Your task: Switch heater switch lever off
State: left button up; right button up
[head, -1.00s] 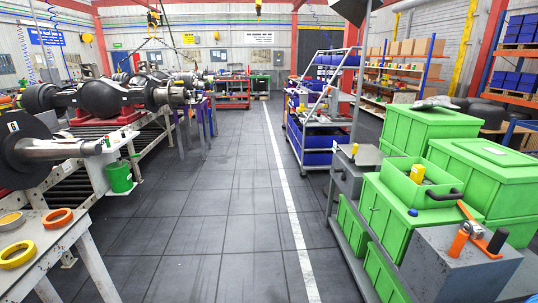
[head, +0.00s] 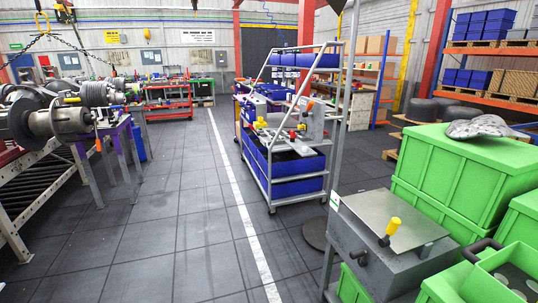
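The lever tilts a little to the right from a small dark base. It is the likeliest heater switch lever, but I can read no label that says so or marks on and off. Neither of my grippers is in view, and nothing touches the lever.
Green crates (head: 470,175) stand right of the box, and an open green bin (head: 500,275) is at the bottom right. A shelf cart with blue bins (head: 290,185) stands beyond the box. The tiled floor left of the white line (head: 238,200) is clear.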

aim_at(305, 114)
jog(key=i+j+z, duration=0.1)
jog(key=i+z, duration=0.2)
jog(key=i+j+z, duration=0.25)
jog(key=i, duration=0.25)
jog(key=i+j, duration=0.35)
jog(key=i+j+z, duration=0.1)
jog(key=i+j, duration=0.55)
jog(key=j, duration=0.2)
jog(key=i+j+z, duration=0.1)
jog(key=i+j, duration=0.5)
jog(key=j, duration=0.25)
jog(key=i+j+z, duration=0.1)
jog(key=i+j, duration=0.5)
jog(key=j, duration=0.25)
jog(key=i+z, duration=0.05)
